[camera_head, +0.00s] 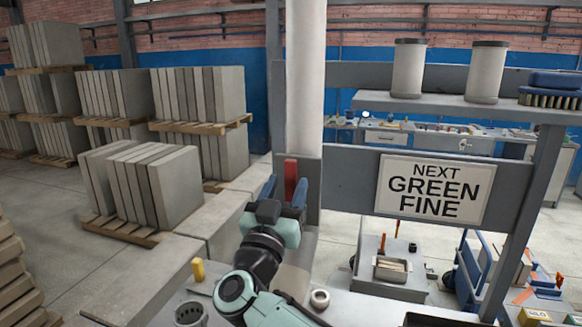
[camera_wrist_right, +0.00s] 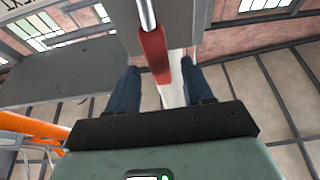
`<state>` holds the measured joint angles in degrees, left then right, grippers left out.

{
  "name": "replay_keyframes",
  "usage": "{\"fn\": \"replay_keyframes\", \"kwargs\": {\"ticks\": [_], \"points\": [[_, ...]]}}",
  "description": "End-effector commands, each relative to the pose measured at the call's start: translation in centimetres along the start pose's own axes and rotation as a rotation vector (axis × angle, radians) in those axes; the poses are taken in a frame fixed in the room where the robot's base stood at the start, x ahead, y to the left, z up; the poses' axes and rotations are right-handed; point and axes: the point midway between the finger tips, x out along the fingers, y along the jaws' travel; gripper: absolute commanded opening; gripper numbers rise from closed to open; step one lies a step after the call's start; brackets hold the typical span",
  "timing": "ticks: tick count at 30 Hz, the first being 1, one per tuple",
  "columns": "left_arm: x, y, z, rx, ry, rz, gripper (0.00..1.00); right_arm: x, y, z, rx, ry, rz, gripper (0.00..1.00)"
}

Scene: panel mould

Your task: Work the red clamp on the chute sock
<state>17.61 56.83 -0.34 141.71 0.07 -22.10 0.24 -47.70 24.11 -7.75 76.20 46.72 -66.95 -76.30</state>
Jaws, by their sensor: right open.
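The white chute sock (camera_head: 305,80) hangs vertically from the top of the head view, in front of the grey frame. The red clamp (camera_head: 290,180) is a narrow upright handle at the foot of the sock. My right gripper (camera_head: 285,185) is open, its two blue fingers on either side of the red handle. In the right wrist view the red clamp (camera_wrist_right: 154,55) lies between the fingers, nearer the left one, with gaps showing on both sides. The grip is not closed on it. My left gripper is not in view.
A sign (camera_head: 434,190) reading "NEXT GREEN FINE" hangs on the grey frame at right. A shelf above holds two pale cylinders (camera_head: 408,68) and a blue brush (camera_head: 552,88). A tape ring (camera_head: 320,299) and yellow-handled tool (camera_head: 198,271) lie below. Stacked slabs (camera_head: 145,185) stand left.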

Motion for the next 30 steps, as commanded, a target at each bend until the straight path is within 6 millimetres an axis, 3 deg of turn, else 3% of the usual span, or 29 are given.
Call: {"fn": "replay_keyframes", "kwargs": {"ticks": [1,6,18,23,30], "points": [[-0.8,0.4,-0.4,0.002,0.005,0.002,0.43,1.1,0.0,-0.4,0.0,0.003,0.003,0.51],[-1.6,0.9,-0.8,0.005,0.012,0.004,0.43,3.0,0.0,-0.2,0.001,0.002,0.001,0.51],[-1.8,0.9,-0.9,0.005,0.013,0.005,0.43,3.5,0.0,0.1,0.001,0.0,0.0,0.51],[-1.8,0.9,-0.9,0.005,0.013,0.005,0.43,3.5,0.0,0.0,0.001,0.0,0.0,0.0],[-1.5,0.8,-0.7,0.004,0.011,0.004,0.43,3.4,0.0,0.1,0.001,0.009,0.0,0.0]]}}
